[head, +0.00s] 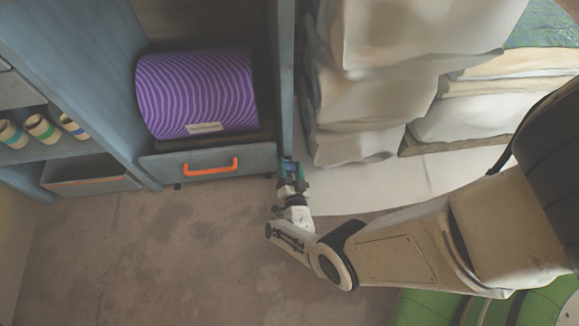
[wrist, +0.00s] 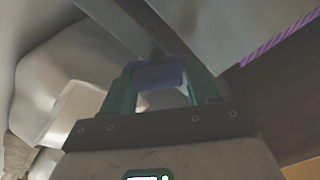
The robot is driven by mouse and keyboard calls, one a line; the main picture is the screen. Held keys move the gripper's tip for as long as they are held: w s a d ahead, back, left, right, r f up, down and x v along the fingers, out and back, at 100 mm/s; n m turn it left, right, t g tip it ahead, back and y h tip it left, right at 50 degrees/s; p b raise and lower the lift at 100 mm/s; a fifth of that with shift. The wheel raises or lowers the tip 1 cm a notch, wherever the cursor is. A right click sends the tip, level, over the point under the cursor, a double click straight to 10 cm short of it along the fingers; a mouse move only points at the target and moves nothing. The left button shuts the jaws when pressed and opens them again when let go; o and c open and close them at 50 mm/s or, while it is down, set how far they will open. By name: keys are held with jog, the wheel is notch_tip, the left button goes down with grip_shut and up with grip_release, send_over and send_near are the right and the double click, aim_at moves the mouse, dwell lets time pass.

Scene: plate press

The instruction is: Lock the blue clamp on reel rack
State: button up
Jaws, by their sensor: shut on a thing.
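The blue clamp (head: 286,163) is a small dark-blue piece at the lower end of the rack's right upright. In the wrist view the clamp (wrist: 158,76) shows as a dark-blue block between two green fingers. My gripper (head: 291,174) is at that upright, shut on the clamp. Its fingers also show in the wrist view (wrist: 163,90), one on each side of the block. The blue-grey reel rack (head: 287,90) holds a purple wavy-patterned roll (head: 198,92). The fingers hide much of the clamp, and I cannot tell whether it is locked.
A drawer with an orange handle (head: 211,168) lies left of my gripper. White sacks (head: 385,90) are stacked close on the right. Small rolls (head: 42,128) sit in a shelf at far left. The brown floor (head: 150,260) is clear at lower left.

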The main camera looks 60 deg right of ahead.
jog(key=m, duration=0.5)
jog(key=shift+s+d+f+m, duration=0.25)
jog(key=shift+s+f+m, duration=0.05)
jog(key=shift+s, duration=0.1)
jog(key=m, duration=0.5)
jog(key=shift+f, duration=0.15)
jog(key=shift+m, duration=0.3)
jog(key=o, duration=0.8)
jog(key=shift+o, duration=0.5)
jog(key=shift+w, duration=0.1)
jog(key=shift+a, duration=0.15)
jog(key=shift+a, duration=0.25)
jog(key=p+v, duration=0.2)
jog(key=v, duration=0.8)
jog(key=shift+s, duration=0.25)
